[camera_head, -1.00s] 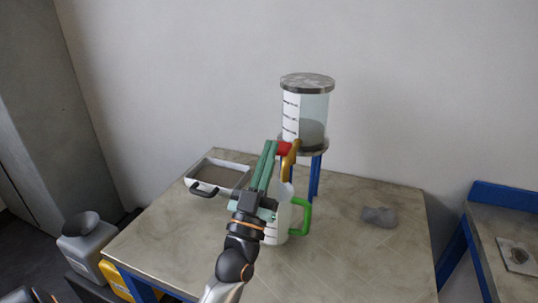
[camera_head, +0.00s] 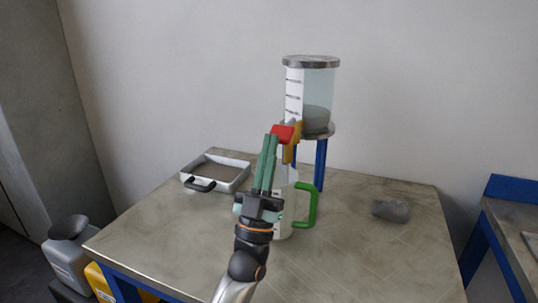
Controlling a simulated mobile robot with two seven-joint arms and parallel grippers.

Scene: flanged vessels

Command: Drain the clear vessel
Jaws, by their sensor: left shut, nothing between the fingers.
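The clear vessel (camera_head: 319,92) stands upright on a blue-legged stand at the back of the table, with a metal lid and dark graduation marks. Greyish contents show in its lower part. A valve with a red handle (camera_head: 282,133) and a yellowish body (camera_head: 290,153) sits at its lower front. A jug with a green handle (camera_head: 313,206) stands below the valve, partly hidden by my left gripper. My left gripper (camera_head: 270,140) is shut and empty, its fingertips pointing up at the red handle; whether they touch it I cannot tell. My right gripper is not in view.
A shallow metal tray (camera_head: 243,180) with a dark handle lies at the table's left back. A grey crumpled lump (camera_head: 391,210) lies at the right. Grey (camera_head: 70,247) and yellow (camera_head: 101,284) containers stand beside the table's left. The table's front right (camera_head: 370,265) is clear.

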